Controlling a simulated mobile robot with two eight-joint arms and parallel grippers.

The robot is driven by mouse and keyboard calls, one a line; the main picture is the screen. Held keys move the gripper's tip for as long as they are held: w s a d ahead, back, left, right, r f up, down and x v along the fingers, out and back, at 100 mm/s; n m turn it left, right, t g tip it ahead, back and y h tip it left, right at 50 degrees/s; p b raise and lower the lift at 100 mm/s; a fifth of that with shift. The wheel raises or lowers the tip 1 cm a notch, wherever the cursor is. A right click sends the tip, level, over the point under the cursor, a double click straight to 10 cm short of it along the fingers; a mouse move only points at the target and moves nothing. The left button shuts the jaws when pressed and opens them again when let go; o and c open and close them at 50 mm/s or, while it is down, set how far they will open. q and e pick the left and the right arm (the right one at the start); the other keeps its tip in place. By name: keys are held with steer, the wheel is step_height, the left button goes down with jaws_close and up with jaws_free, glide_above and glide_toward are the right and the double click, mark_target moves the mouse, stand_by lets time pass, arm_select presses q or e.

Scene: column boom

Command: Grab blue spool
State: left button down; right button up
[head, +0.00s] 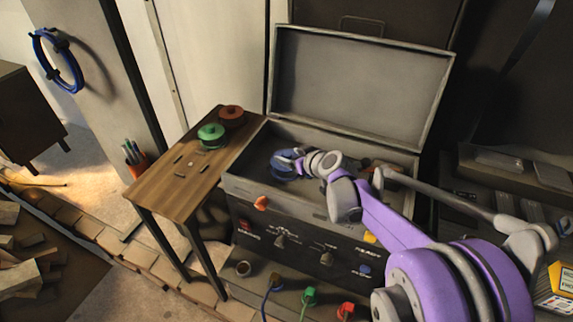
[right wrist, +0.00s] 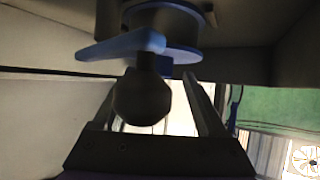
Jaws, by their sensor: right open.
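The blue spool (head: 281,172) lies inside the open metal case (head: 345,137), toward its left side. My right gripper (head: 296,157) reaches into the case from the right, at the spool, and partly hides it. In the right wrist view the spool (right wrist: 182,53) shows a blue flange and a blue bar, with a dark round knob (right wrist: 140,98) in front. The open fingers of the right gripper (right wrist: 152,84) stand on either side of the knob, with gaps visible. My left gripper is not in view.
A green spool (head: 211,131) and a red spool (head: 231,112) sit on the wooden side table (head: 160,190), left of the case. The raised lid (head: 360,85) stands behind. Coloured plugs (head: 309,295) lie in front.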

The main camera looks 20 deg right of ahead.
steer(key=shift+c, duration=0.3)
jaws_close()
stand_by(1.2)
